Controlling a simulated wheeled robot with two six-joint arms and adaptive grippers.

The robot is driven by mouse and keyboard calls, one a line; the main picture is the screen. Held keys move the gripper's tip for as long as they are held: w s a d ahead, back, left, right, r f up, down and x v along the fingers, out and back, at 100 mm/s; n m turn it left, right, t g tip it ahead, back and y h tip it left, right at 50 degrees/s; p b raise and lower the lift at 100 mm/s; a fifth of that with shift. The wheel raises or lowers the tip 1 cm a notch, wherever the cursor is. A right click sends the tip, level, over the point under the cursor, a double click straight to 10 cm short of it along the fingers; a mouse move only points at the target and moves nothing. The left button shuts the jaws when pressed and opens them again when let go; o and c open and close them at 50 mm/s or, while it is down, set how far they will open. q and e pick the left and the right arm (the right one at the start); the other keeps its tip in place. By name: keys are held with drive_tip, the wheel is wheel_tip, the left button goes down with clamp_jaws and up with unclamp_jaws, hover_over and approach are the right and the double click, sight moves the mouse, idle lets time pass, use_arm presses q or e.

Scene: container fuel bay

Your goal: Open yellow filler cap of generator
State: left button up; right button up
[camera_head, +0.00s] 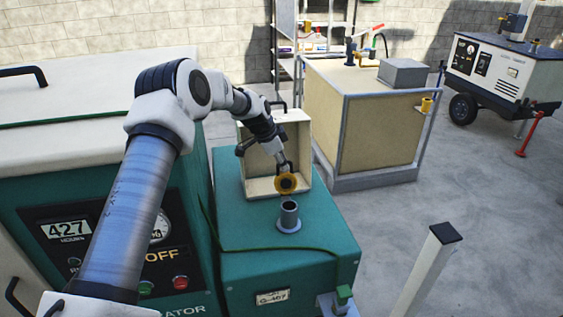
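The yellow filler cap (286,184) is off the filler neck (289,216), in the air above and behind it. Its round face, with a dark middle, is turned toward me. The neck stands open on the teal generator housing (240,240). My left gripper (285,171) reaches in from the upper left and appears shut on the cap; its fingertips are small and partly hidden by the cap. A beige cover (263,140) with a dark handle stands raised behind the neck. My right gripper is not in view.
The generator's control panel (60,250) is at the left. A green cable (275,250) runs over the housing. A grey post (425,275) stands at the front right. A beige tank (365,125) and a trailer generator (500,75) stand behind. Concrete floor at right is mostly clear.

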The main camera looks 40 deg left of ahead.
use_arm(q)
drive_tip(key=shift+r, duration=0.35)
drive_tip(key=v, duration=1.1)
drive_tip(key=shift+s, duration=0.2)
drive_tip(key=shift+r, duration=0.1)
